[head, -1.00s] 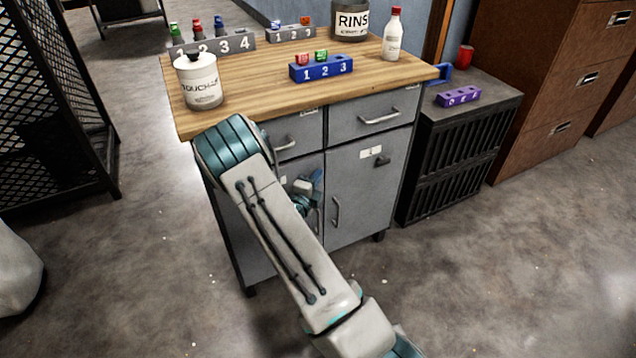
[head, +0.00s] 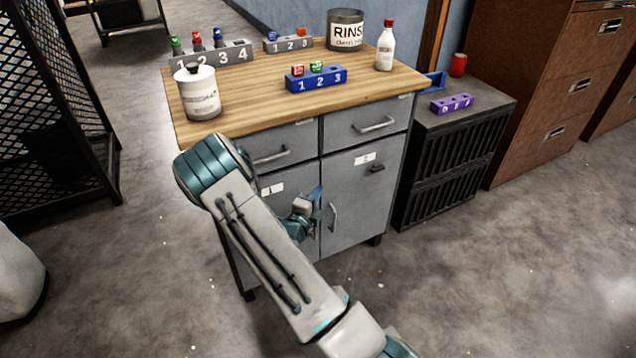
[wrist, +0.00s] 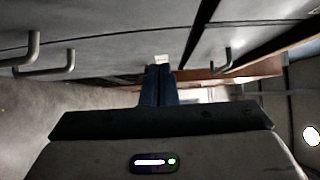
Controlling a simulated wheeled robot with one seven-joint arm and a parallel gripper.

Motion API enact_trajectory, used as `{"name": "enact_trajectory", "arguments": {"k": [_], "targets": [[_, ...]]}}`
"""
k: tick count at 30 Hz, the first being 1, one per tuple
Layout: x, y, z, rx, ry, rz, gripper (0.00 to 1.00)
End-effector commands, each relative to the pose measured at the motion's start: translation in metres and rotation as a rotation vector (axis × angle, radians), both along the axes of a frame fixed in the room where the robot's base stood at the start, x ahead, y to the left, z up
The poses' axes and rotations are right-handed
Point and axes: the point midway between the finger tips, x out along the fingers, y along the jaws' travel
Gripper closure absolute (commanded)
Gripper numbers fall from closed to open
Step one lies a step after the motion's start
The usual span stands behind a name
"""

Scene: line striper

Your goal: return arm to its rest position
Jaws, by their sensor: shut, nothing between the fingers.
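My arm reaches from the lower right of the head view up toward the left front of the grey cabinet (head: 362,205). The elbow is in front of the worktop's front left corner. My gripper (head: 318,200) is low in front of the cabinet doors, partly hidden behind my own forearm. In the wrist view, the two blue fingers (wrist: 158,86) are together, with nothing between them. The cabinet front, with its handles (wrist: 70,62), fills the top of that view, close to the fingers. I cannot tell whether they touch it.
A dark vented cabinet (head: 455,165) stands right.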

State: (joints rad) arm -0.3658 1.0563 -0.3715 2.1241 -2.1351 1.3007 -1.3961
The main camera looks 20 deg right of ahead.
Motion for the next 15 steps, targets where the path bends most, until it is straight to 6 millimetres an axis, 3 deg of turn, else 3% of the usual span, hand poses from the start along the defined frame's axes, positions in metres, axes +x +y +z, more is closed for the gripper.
{"name": "enact_trajectory", "arguments": {"k": [1, 7, 15], "targets": [[-0.009, 0.011, 0.001, 0.000, 0.004, 0.006, 1.00], [-0.041, 0.032, 0.000, 0.001, 0.005, -0.009, 1.00], [-0.060, 0.048, -0.001, 0.002, 0.003, -0.013, 1.00]]}}
